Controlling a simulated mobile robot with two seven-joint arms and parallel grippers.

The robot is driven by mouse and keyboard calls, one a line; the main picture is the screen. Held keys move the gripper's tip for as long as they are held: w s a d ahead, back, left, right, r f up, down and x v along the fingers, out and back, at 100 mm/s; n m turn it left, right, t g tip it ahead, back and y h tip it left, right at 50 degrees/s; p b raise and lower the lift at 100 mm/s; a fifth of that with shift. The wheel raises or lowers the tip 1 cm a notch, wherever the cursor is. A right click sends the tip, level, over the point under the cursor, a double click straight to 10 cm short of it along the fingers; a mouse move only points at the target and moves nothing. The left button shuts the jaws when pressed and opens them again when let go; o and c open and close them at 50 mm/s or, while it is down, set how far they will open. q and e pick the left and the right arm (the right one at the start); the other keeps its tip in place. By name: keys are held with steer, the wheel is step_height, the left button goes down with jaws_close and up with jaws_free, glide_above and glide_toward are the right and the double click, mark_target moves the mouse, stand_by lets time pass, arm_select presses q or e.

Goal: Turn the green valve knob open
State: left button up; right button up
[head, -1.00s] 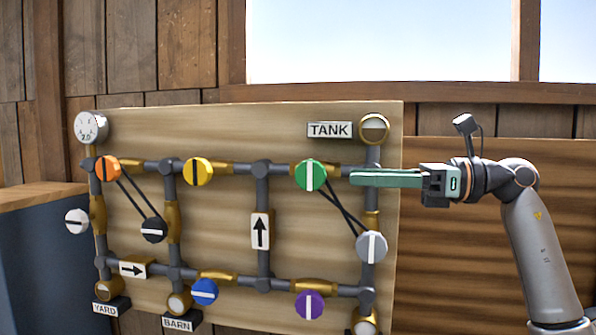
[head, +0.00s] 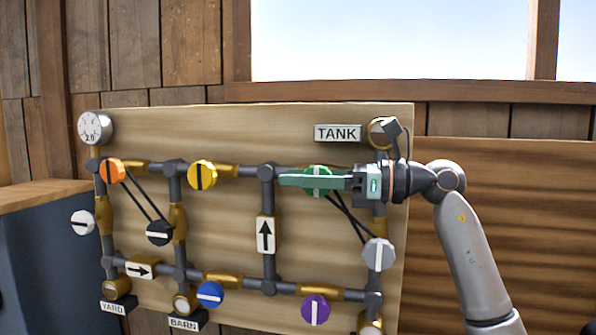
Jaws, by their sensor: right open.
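The green valve knob (head: 318,193) sits on the upper pipe of the board, below the TANK sign. Its white stripe stands upright, across the pipe. My right gripper (head: 284,180) reaches in from the right, and its green fingers pass in front of the knob and hide its middle. The fingers are open, with tips extending left of the knob. I cannot tell whether they touch it. My left gripper is not in view.
Two black rods link the green knob to a grey knob (head: 378,253) lower right. Yellow (head: 202,174), orange (head: 111,171), blue (head: 210,294) and purple (head: 315,309) knobs sit on other pipes. A gauge (head: 95,128) is at upper left.

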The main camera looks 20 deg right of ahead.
steer(key=shift+w+a, duration=0.2)
steer(key=shift+a, duration=0.05)
jaws_close()
stand_by(0.3)
